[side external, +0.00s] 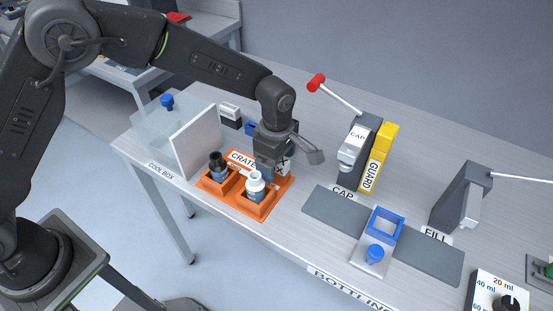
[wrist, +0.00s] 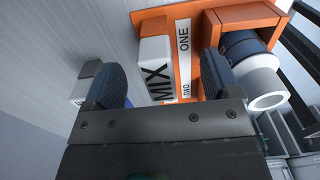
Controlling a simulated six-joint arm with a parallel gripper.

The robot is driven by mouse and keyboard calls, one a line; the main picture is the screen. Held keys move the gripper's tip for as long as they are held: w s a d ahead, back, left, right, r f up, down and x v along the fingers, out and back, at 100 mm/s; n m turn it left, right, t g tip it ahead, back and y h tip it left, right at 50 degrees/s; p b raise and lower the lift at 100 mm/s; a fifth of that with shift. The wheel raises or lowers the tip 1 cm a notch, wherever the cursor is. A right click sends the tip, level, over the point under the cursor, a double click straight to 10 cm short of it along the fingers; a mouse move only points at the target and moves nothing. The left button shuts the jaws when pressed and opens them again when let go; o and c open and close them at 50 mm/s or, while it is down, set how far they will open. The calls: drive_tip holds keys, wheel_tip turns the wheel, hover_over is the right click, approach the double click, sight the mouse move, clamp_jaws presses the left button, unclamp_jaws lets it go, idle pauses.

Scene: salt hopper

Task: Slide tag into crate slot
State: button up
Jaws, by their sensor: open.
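The orange crate (side external: 266,211) sits on the bench and holds a black-capped bottle (side external: 217,163) and a white-capped bottle (side external: 255,184). In the wrist view its orange wall (wrist: 182,75) carries a white strip reading ONE and TWO. A white tag marked MIX (wrist: 157,70) stands at the crate's edge, between my fingers in the picture. Whether it is seated in a slot cannot be told. My gripper (wrist: 163,80) is open, one finger on each side of the tag, with visible gaps. In the side view my gripper (side external: 271,168) is low behind the white-capped bottle, partly hiding the tag.
A white upright panel (side external: 196,142) stands left of the crate. A white block (side external: 230,112) and blue block (side external: 250,128) lie behind. The CAP station with yellow guard (side external: 379,155), blue square frame (side external: 385,223) and FILL station (side external: 461,197) stand to the right.

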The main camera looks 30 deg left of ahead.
drive_tip(key=shift+r, duration=2.95)
drive_tip(key=shift+r, duration=0.1)
wheel_tip(320, 180, up, 14)
drive_tip(key=shift+f, duration=0.2)
